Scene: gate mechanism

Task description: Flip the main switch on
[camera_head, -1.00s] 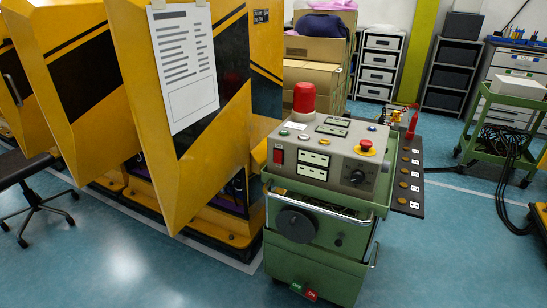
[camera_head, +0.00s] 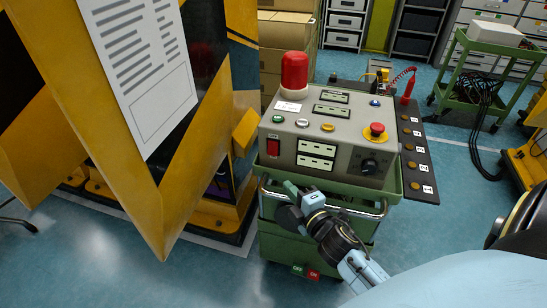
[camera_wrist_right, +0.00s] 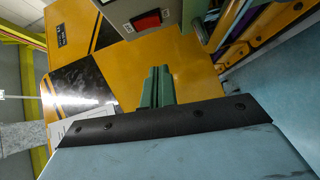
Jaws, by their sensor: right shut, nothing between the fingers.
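The main switch, a red rocker (camera_head: 273,147), sits at the left end of the grey control box's (camera_head: 340,158) front face. It also shows in the right wrist view as a red rocker (camera_wrist_right: 146,20) near the top. I cannot tell which way it is tipped. My right gripper (camera_head: 288,186) is below the switch, in front of the cart's upper edge, and apart from the switch. Its green fingers (camera_wrist_right: 158,82) are together and empty in the right wrist view. My left gripper is not in view.
A red beacon (camera_head: 294,72), coloured buttons and a red-and-yellow emergency stop (camera_head: 376,131) are on the box. The green cart's handle (camera_head: 330,206) runs close by my right gripper. A yellow machine panel (camera_head: 130,170) stands close on the left.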

